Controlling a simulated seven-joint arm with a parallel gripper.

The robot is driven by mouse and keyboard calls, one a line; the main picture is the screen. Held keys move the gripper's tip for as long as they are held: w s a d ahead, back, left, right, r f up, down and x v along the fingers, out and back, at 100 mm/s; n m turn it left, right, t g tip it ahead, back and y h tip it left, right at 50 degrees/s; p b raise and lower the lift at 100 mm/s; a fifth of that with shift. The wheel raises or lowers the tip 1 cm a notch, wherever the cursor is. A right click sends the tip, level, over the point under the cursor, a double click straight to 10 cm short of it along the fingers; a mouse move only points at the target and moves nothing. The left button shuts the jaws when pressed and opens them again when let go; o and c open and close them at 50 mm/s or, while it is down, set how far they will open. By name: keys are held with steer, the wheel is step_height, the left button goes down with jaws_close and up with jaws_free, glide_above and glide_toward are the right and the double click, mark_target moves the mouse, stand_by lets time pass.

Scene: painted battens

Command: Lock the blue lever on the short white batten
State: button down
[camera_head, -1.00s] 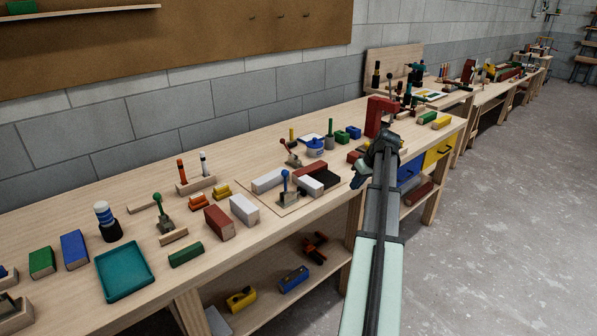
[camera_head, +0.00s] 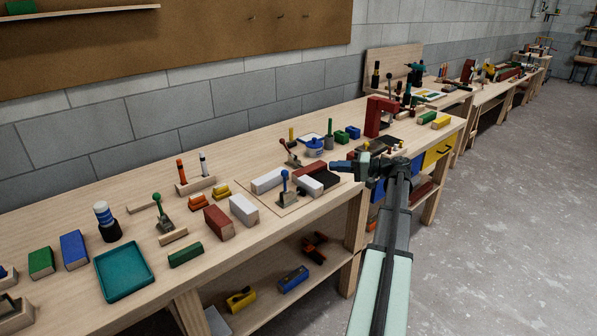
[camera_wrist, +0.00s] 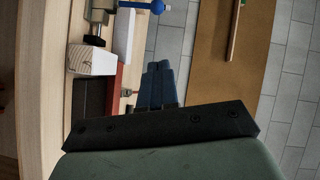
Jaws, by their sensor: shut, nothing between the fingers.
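The blue lever (camera_head: 285,184) stands up, ball on top, from a metal clamp at the front of a thin board. Its blue ball also shows at the top of the wrist view (camera_wrist: 156,6). The short white batten (camera_head: 309,187) lies just right of the clamp; its end shows in the wrist view (camera_wrist: 92,60). My gripper (camera_head: 334,166) is shut and empty, with blue fingers pointing left, above the board's right side and right of the lever. In the wrist view its fingers (camera_wrist: 157,68) are apart from the lever. Whether the clamp touches the batten is unclear.
On the board lie a longer white batten (camera_head: 267,181), a red batten (camera_head: 312,167) and a dark block (camera_head: 328,177). A red-knobbed lever (camera_head: 291,152) stands behind them. Loose white (camera_head: 244,209) and red (camera_head: 219,223) blocks lie left of the board. A red frame (camera_head: 376,116) stands behind my gripper.

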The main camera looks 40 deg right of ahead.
mark_target(285, 183)
steer(key=shift+m, duration=0.6)
steer(key=shift+a, duration=0.1)
steer(key=s+a+x, duration=0.1)
steer(key=a+x, duration=0.1)
steer(key=x, duration=1)
steer(key=shift+a+f, duration=0.3)
steer(key=shift+a, duration=0.1)
